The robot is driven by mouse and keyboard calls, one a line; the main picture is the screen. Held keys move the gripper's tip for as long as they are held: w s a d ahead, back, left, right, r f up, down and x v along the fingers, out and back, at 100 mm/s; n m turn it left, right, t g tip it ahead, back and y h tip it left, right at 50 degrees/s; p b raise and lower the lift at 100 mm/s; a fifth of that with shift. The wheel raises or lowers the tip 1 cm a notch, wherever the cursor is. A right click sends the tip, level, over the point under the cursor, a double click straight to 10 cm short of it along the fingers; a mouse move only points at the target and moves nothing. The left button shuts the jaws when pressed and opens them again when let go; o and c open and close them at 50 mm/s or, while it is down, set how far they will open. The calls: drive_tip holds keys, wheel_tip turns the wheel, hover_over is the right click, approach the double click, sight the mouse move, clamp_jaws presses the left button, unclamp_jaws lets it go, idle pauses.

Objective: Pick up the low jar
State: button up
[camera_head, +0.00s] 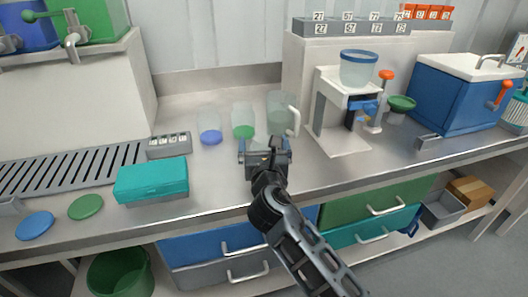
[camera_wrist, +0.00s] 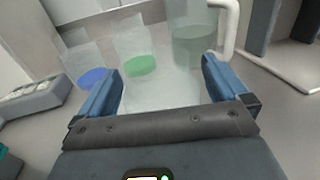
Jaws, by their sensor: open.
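A faint, clear, low vessel (camera_wrist: 160,92), which looks like the low jar, shows in the wrist view between the fingers of my gripper (camera_wrist: 162,76). Its outline is hard to make out, and I cannot tell whether the fingers touch it. In the head view my gripper (camera_head: 263,143) is open low over the steel counter, and the low vessel is mostly hidden there. Just beyond stand a clear vessel with a green bottom (camera_head: 243,121), one with a blue bottom (camera_head: 209,126) to its left, and a larger clear jug with a white handle (camera_head: 281,115) to the right.
A teal box (camera_head: 151,180), a grey labelled block (camera_head: 169,146) and green and blue discs (camera_head: 85,207) lie to the left. A white stand (camera_head: 335,130) holding a blue-rimmed vessel (camera_head: 358,68) is right of the jug. A blue cooler box (camera_head: 455,98) stands farther right.

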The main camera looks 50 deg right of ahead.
drive_tip(key=shift+w+d, duration=0.15)
drive_tip(key=shift+d, duration=0.05)
drive_tip(key=shift+c, duration=0.5)
drive_tip(key=c, duration=0.9)
